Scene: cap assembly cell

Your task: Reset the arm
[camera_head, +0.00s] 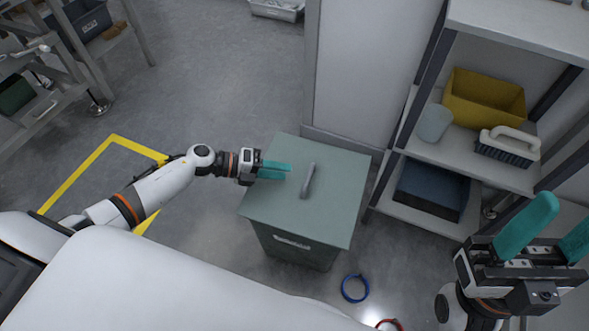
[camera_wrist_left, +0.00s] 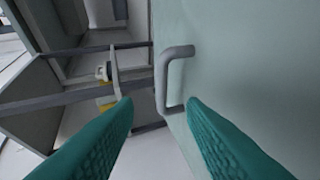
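My left gripper (camera_head: 275,169) reaches in from the left over the lid of a grey-green box (camera_head: 325,222). Its teal fingers stop just left of the box's grey bar handle (camera_head: 308,181). In the left wrist view the left gripper (camera_wrist_left: 160,110) has its two fingers wide apart, with nothing between them. The handle (camera_wrist_left: 170,75) shows beyond the fingertips there, not gripped. My right gripper (camera_head: 560,235) is at the lower right of the head view, its teal fingers apart and no object visible between them.
A shelf unit (camera_head: 485,155) at the right holds a yellow bin (camera_head: 484,98), a brush (camera_head: 509,146), a white container (camera_head: 434,123) and a dark blue bin (camera_head: 432,188). A blue ring (camera_head: 355,288) and a red ring (camera_head: 390,324) lie on the floor. Floor left of the box is open.

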